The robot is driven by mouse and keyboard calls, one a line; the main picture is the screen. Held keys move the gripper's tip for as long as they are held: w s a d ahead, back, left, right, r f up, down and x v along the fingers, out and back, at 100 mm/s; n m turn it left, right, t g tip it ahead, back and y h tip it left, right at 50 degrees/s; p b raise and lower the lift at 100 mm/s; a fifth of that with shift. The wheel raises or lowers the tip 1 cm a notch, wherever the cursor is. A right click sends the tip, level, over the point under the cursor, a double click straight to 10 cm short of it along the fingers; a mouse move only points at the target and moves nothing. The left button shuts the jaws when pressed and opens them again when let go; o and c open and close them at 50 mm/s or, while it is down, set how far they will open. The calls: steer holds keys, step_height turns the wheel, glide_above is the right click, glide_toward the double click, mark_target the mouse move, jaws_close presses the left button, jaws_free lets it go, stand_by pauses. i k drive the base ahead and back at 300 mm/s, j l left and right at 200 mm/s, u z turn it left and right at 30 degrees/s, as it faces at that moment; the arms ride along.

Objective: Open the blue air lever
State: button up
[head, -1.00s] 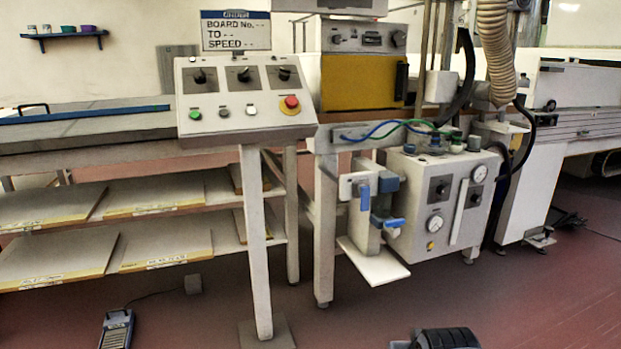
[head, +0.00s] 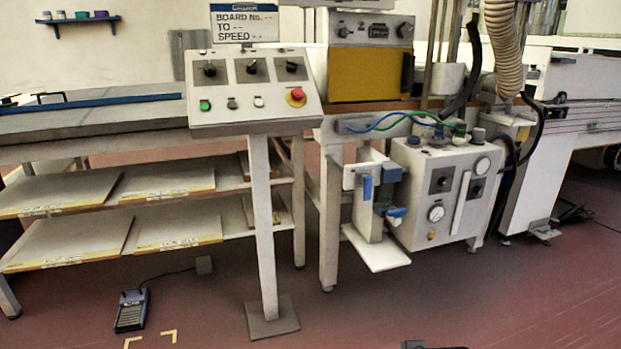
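Two blue handles show on the white valve assembly (head: 371,230) left of the grey air box. One blue lever (head: 367,187) hangs upright on the left pipe. The other blue lever (head: 396,212) sticks out sideways to the right, lower down. I cannot tell from the picture which one is the air lever. My gripper cannot be made out; only a dark piece, perhaps of my arm, shows at the bottom edge, well below and apart from the levers.
The grey air box (head: 457,190) has gauges, knobs and hoses. A white plate (head: 375,248) juts out below the levers. The control console (head: 250,88) on its post stands to the left, with a foot pedal (head: 132,309) on the floor. The red floor in front is largely clear.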

mark_target(367, 181)
steer(key=i+j+z, duration=0.1)
steer(key=i+z, duration=0.2)
steer(key=i, duration=0.15)
steer(key=i+j+z, duration=0.25)
steer(key=i, duration=0.25)
